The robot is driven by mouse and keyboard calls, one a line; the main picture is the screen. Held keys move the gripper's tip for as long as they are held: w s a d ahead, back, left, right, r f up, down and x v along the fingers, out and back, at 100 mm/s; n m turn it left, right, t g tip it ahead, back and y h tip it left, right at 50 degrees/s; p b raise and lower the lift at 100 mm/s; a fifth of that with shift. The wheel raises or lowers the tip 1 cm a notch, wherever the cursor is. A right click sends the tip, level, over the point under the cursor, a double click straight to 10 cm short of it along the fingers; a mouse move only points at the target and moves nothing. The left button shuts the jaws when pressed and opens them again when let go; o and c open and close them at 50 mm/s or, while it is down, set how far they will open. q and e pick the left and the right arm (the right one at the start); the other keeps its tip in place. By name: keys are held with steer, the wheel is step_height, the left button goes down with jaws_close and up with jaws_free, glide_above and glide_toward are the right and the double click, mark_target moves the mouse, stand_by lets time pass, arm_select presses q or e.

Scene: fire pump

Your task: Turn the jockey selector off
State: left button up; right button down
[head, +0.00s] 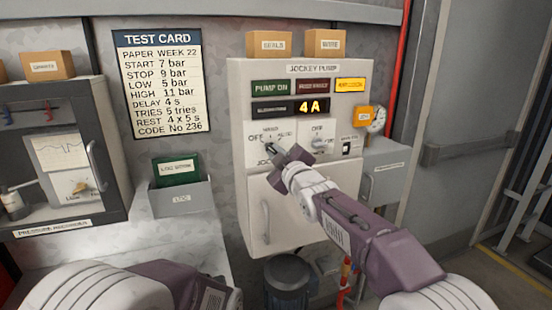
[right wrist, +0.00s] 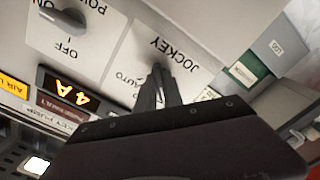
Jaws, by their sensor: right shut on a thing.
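The jockey selector (right wrist: 158,70) is on the front of the white jockey pump cabinet (head: 240,85). Its plate (head: 257,128) carries the words OFF, HAND and AUTO. My right gripper (head: 272,150) is at the selector, its fingers shut around the knob; they also show in the right wrist view (right wrist: 158,88). The fingers hide most of the knob, so I cannot tell which mark it points to. My left gripper is out of view; only part of my left arm shows at the bottom left.
A second selector (head: 318,145) sits just right of the jockey selector. Above are an amber 4A display (head: 312,106), a lit yellow lamp (head: 350,85) and dark lamps. A test card (head: 160,85) hangs to the left. A green card (head: 177,170) stands in a holder below it.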

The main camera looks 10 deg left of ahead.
steer(key=shift+n, duration=0.3)
stand_by(0.4)
steer(key=c, duration=1.5)
jaws_free()
steer(key=shift+o, duration=0.2)
steer(key=shift+s, duration=0.1)
steer(key=shift+s+d+b, duration=0.2)
steer(key=shift+s+b, duration=0.05)
steer(key=shift+b, duration=0.2)
steer(key=b+v, duration=0.3)
steer(key=v, duration=0.5)
steer(key=shift+s+d, duration=0.1)
